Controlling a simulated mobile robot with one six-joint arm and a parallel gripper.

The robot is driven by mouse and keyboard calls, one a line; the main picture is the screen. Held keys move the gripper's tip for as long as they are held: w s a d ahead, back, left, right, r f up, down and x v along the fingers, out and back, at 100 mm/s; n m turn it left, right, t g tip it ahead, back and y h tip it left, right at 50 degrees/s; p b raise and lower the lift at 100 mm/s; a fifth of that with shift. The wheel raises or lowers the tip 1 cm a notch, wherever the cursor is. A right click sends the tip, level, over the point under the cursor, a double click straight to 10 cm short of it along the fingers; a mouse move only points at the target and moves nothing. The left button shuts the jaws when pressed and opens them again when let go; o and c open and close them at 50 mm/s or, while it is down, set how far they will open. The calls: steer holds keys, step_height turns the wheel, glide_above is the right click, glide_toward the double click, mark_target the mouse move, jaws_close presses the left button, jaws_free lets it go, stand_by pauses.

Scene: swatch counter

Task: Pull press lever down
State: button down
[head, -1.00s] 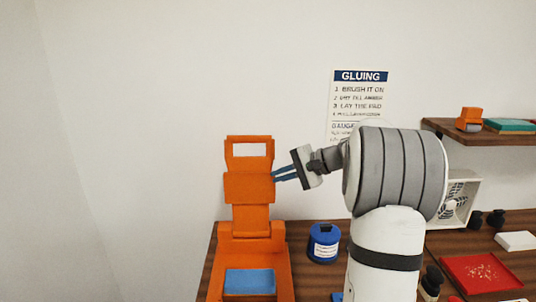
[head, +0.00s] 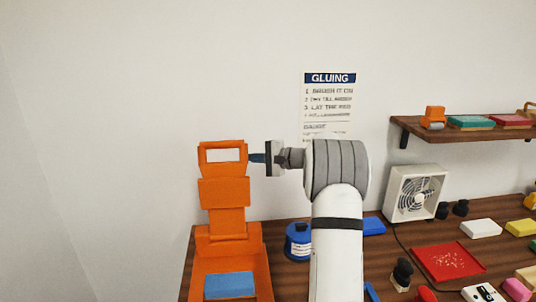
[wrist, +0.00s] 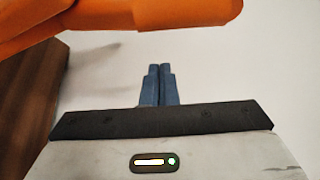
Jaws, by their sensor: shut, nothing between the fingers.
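The orange press (head: 227,222) stands at the left end of the counter. Its lever (head: 223,145) is a loop-shaped handle at the top, standing up, with the pale wall showing through its opening. A blue pad (head: 229,285) lies on the press base. My gripper (head: 252,158) is shut and empty, its blue fingertips at or close beside the right side of the handle. I cannot tell whether they touch. In the wrist view an orange part of the press (wrist: 150,14) crosses the top, above the shut fingertips (wrist: 160,70).
A blue glue jar (head: 298,240) stands right of the press, close to my arm. Further right are a white fan (head: 416,193), a red tray (head: 447,262) and a wall shelf (head: 465,135). Wall space above the press is clear.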

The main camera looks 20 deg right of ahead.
steer(key=s, duration=0.1)
steer(key=s+a+r, duration=0.1)
steer(key=s, duration=0.1)
steer(key=shift+s+a+r+p, duration=0.15)
steer(key=shift+s+a+p, duration=0.1)
steer(key=shift+p, duration=0.1)
